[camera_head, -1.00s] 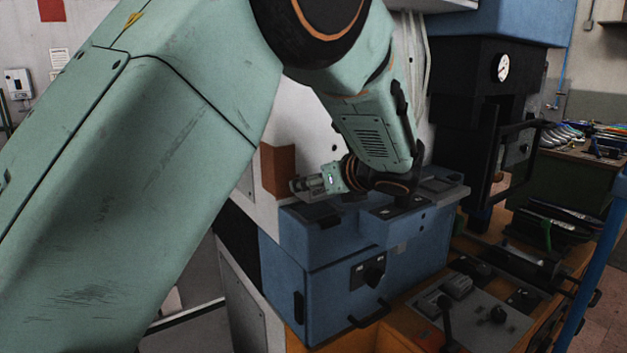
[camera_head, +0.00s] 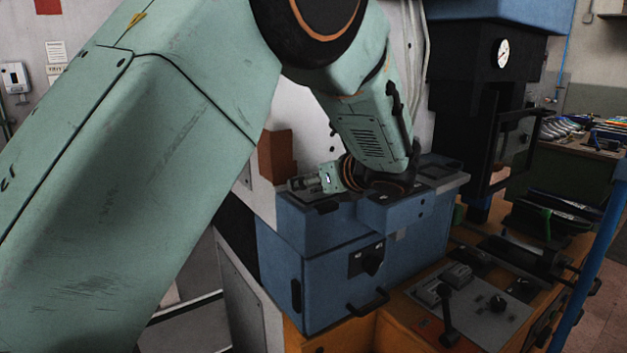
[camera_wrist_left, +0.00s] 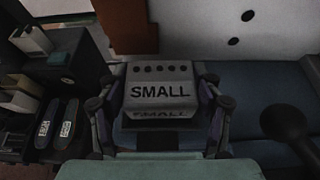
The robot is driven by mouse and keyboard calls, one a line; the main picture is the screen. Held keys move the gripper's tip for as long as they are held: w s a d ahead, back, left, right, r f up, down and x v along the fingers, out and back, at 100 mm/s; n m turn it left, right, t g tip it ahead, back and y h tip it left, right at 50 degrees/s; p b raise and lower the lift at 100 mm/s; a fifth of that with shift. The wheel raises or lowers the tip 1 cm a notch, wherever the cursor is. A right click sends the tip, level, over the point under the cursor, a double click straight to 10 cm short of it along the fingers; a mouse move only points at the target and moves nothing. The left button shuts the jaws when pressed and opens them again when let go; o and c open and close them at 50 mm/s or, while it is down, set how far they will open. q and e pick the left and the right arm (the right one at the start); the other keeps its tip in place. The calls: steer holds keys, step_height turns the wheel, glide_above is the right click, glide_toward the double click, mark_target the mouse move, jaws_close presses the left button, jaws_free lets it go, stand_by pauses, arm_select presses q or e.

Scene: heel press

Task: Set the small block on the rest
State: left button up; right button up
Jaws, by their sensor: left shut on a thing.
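The small block (camera_wrist_left: 160,90), grey and lettered SMALL, sits between the fingers of my left gripper (camera_wrist_left: 158,108) in the left wrist view. My left gripper is shut on it. In the head view my left gripper (camera_head: 308,184) is low over the left end of the blue machine top (camera_head: 310,218). The block cannot be made out clearly there, and I cannot tell whether it touches the surface below. I cannot pick out the rest with certainty. My right gripper is not in view.
A red-brown block-like piece (camera_head: 277,155) stands behind the gripper. A black press with a gauge (camera_head: 502,52) rises at the right. An orange bench with a lever panel (camera_head: 470,308) is in front. Two dark lettered pads (camera_wrist_left: 58,124) lie left in the wrist view.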

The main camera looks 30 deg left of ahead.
arm_select(q)
steer(key=shift+s+f, duration=0.1)
steer(key=shift+f, duration=0.05)
steer(key=o, duration=1.6)
step_height(320, 180, up, 10)
